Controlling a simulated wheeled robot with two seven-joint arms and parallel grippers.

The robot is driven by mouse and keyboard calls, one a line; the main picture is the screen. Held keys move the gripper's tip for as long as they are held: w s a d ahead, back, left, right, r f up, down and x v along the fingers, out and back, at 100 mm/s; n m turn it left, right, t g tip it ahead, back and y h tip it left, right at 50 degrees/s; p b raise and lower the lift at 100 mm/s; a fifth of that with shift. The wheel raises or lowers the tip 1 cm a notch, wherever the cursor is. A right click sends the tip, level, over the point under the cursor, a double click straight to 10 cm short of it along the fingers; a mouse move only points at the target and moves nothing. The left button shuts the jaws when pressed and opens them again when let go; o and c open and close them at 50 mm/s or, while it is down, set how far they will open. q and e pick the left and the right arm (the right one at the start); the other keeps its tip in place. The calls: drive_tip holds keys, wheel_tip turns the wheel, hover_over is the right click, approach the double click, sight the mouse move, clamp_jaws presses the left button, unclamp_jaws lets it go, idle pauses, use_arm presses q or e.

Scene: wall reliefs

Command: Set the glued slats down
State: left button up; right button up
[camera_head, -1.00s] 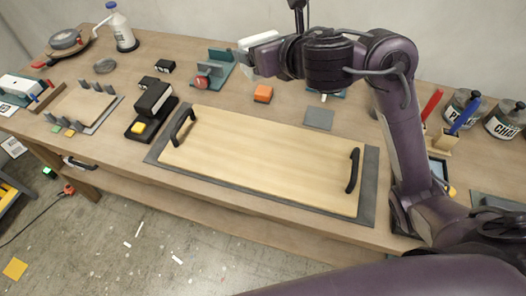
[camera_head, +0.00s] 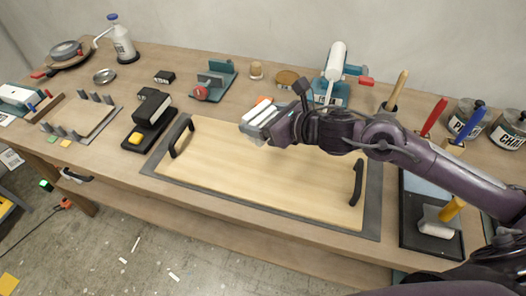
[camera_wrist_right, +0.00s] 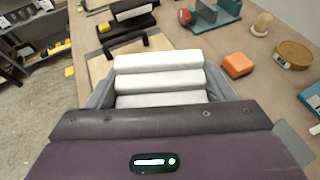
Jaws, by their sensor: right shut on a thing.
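My right gripper (camera_head: 264,120) is over the back middle part of the wooden board (camera_head: 255,175) and is shut on the glued slats (camera_head: 257,112). In the right wrist view the slats (camera_wrist_right: 160,80) are pale, rounded bars side by side, between the grey fingers. They appear held above the board; the exact gap cannot be told. The board has a black handle at each end and lies on a grey mat (camera_head: 372,205). My left gripper is not in view.
An orange block (camera_wrist_right: 238,65) is near the gripper. A black stand with a yellow pad (camera_head: 147,120) is left of the board. A dark tray with a brush (camera_head: 435,228) is right of it. Jars (camera_head: 508,130) and tools stand at the back right. The board's surface is clear.

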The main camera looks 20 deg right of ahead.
wheel_tip(320, 180, down, 12)
drive_tip(key=shift+r+p, duration=0.25)
drive_tip(key=shift+p, duration=0.35)
drive_tip(key=shift+f, duration=0.1)
drive_tip(key=shift+f+b, duration=0.2)
drive_tip(key=shift+b, duration=0.15)
drive_tip(key=o, duration=1.1)
drive_tip(key=shift+c, duration=0.2)
drive_tip(key=shift+r, duration=0.1)
